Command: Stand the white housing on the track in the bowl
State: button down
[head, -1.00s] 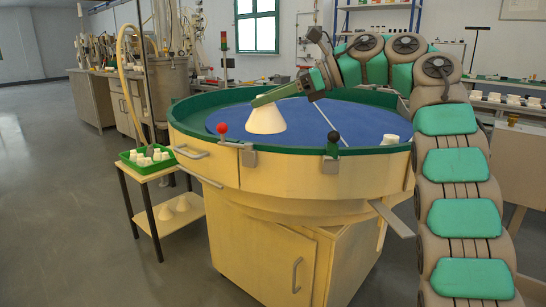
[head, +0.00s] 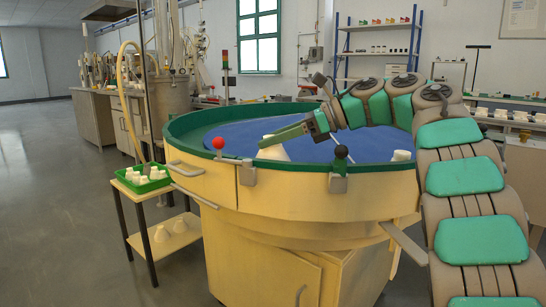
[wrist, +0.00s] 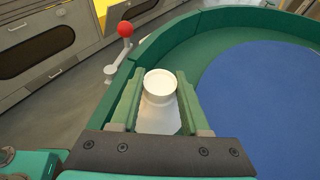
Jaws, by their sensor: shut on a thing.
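My gripper (head: 277,138) is shut on a white cone-shaped housing (head: 275,153), inside the near side of the big round bowl (head: 300,182). In the head view the bowl's green rim hides the housing's lower part, so I cannot tell whether it touches the floor of the bowl. In the wrist view the housing (wrist: 160,88) is between the two green fingers, narrow round end toward the camera. The green track (wrist: 222,62) runs between the bowl's wall and the blue disc (wrist: 265,105). The housing is over the track side, left of the disc.
Another white piece (head: 401,155) stands at the bowl's right side. A red-knobbed lever (head: 218,143) and a black-knobbed lever (head: 341,152) rise at the rim.

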aim_at(274, 153)
jog(key=shift+f+b, duration=0.3)
jog(key=shift+f, duration=1.4)
jog(key=shift+f, duration=0.15)
jog(key=shift+c, duration=1.9)
grip_release()
jog(key=shift+d+r, duration=0.1)
jog(key=shift+r, duration=0.15)
jog(key=p+v, duration=0.1)
jog(key=v, duration=1)
jog(key=shift+d+r, duration=0.15)
jog(key=shift+d, duration=0.2)
